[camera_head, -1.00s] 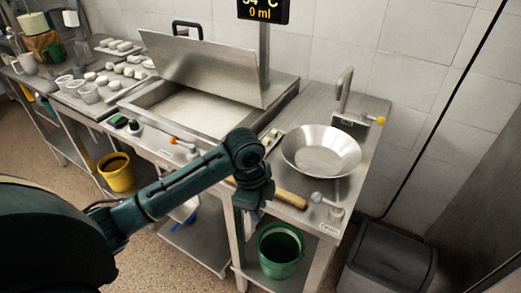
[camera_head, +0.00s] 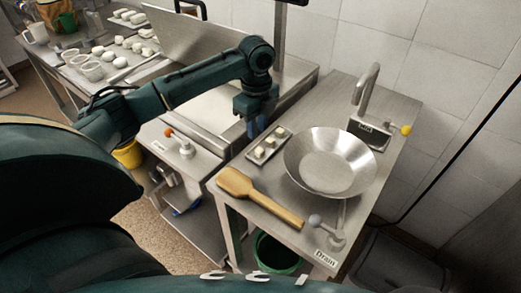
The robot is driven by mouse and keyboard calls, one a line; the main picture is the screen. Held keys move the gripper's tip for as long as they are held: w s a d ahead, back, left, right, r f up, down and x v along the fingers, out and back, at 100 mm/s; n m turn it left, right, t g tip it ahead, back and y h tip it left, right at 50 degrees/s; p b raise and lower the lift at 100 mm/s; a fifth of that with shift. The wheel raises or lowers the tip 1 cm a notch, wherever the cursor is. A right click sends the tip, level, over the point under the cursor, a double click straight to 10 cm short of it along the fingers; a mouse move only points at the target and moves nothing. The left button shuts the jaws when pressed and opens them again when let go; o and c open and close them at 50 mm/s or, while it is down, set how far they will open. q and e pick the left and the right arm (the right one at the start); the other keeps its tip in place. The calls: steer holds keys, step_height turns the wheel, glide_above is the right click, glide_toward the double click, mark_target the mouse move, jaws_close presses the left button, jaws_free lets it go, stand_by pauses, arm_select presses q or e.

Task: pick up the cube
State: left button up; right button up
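A small tray (camera_head: 260,163) with a few small pale cube-like pieces lies on the steel counter, left of the wide metal bowl. One pale piece (camera_head: 259,152) is at its near end, another (camera_head: 270,141) is in the middle and a third (camera_head: 279,131) is at the far end. I cannot tell which one is the cube of the task. My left gripper (camera_head: 253,130) points down just left of and behind the tray, apart from the pieces in the picture. Its fingers are small and dark blue, and their opening cannot be made out. My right gripper is not in view.
A wide metal bowl (camera_head: 330,165) sits right of the tray, with a faucet (camera_head: 366,92) behind it. A wooden paddle (camera_head: 262,199) lies in front. A lidded steel vat (camera_head: 200,40) stands behind my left arm. A green bucket (camera_head: 277,252) is below the counter.

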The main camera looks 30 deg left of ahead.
mark_target(258, 149)
arm_select(q)
steer(key=f, duration=0.7)
steer(key=shift+w+f+p, duration=0.2)
steer(key=shift+f+p, duration=0.1)
steer(key=shift+p, duration=0.05)
steer(key=shift+c, duration=0.2)
jaws_close()
